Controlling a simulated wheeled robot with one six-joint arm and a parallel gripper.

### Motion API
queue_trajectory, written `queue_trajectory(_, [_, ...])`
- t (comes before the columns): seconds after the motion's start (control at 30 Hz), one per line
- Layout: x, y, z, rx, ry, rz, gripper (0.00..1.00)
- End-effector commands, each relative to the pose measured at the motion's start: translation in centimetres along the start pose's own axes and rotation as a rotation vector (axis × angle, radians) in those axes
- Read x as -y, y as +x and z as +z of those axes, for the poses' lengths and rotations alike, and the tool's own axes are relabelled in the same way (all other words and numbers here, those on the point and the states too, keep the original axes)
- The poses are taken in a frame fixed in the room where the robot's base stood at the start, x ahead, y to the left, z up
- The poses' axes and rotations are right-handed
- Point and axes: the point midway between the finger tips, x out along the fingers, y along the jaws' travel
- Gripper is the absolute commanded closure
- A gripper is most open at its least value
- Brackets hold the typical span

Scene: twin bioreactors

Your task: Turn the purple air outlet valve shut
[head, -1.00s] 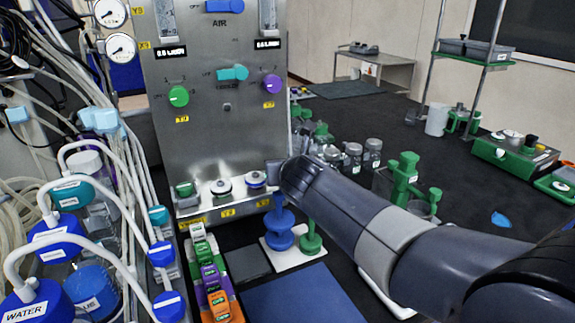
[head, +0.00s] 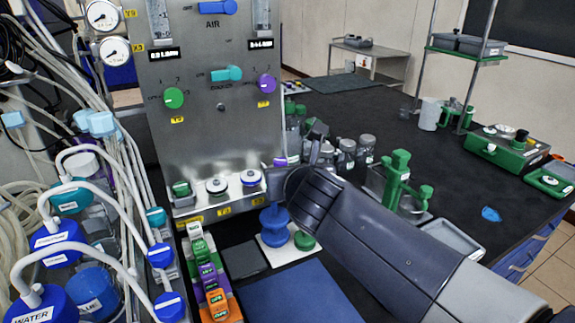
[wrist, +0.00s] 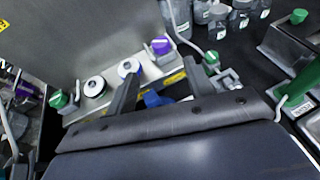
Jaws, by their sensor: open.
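The purple air outlet valve, a small purple-capped piece (wrist: 161,46), shows in the wrist view beside the right end of the metal panel's ledge, just beyond and between my fingertips. In the head view a bit of purple (head: 281,161) shows at the ledge's right end, mostly hidden by my gripper. My gripper (wrist: 161,70) is open, its two dark fingers apart with nothing between them. In the head view my gripper (head: 298,150) is at the panel's lower right corner. I cannot tell whether a finger touches the valve.
The steel panel (head: 205,135) carries green, teal and purple knobs. Two white-topped round fittings (wrist: 95,87) sit on its ledge. A green-capped valve (wrist: 211,57) is right of my fingers. Glass bottles (head: 346,150) stand behind. A blue stand (head: 274,218) is below my gripper.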

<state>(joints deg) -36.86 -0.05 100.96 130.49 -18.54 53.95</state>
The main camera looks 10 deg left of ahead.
Motion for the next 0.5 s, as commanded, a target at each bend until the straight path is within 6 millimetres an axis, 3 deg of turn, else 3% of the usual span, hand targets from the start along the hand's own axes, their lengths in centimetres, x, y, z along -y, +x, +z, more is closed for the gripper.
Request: queue_trajectory(0.5, [0.10, -0.06, 0.18, 0.007, -0.008, 0.009, 0.50])
